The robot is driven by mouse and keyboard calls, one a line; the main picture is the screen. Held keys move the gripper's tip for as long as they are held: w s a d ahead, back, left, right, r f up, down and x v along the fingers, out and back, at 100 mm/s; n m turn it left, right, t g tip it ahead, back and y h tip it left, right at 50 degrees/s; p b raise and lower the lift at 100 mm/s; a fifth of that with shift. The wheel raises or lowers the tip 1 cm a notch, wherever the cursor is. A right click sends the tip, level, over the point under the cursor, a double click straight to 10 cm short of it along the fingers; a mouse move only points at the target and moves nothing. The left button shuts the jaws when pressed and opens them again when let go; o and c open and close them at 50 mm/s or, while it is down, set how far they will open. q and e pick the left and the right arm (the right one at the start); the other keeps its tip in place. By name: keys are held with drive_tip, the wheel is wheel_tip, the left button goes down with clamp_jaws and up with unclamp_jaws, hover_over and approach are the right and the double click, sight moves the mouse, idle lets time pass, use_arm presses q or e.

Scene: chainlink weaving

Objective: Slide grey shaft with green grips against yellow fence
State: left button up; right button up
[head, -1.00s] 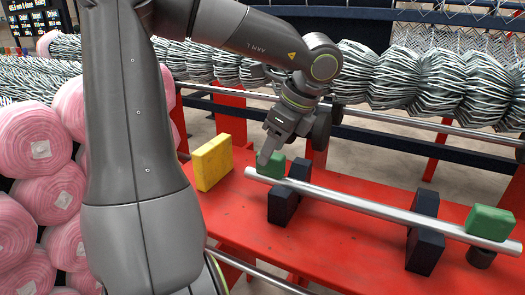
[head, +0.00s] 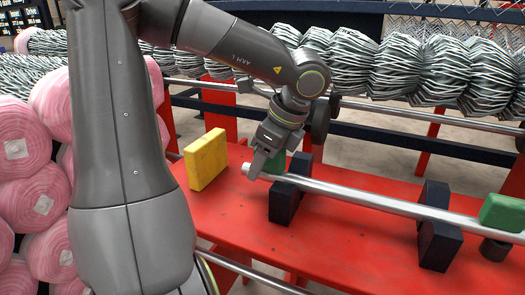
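The grey shaft (head: 370,195) lies across two pairs of black supports on a red table. A green grip (head: 276,163) near its left end is mostly hidden behind my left gripper. Another green grip (head: 503,213) is near the right end, cut by the picture edge. The yellow fence (head: 206,160) stands upright left of the shaft's end, with a small gap between them. My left gripper (head: 262,165) points down at the left grip, with a finger in front of it and the shaft. Whether it is closed on the grip is hidden. My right gripper is not in view.
The black supports (head: 285,203) and (head: 438,243) rise from the red table (head: 345,235). Pink rolls (head: 30,150) are stacked at the left. A rail (head: 400,108) and coiled wire bundles (head: 375,65) run behind the table.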

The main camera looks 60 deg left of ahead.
use_arm(q)
clamp_jaws()
idle(1.2)
drive_tip(key=shift+w+r, duration=0.1)
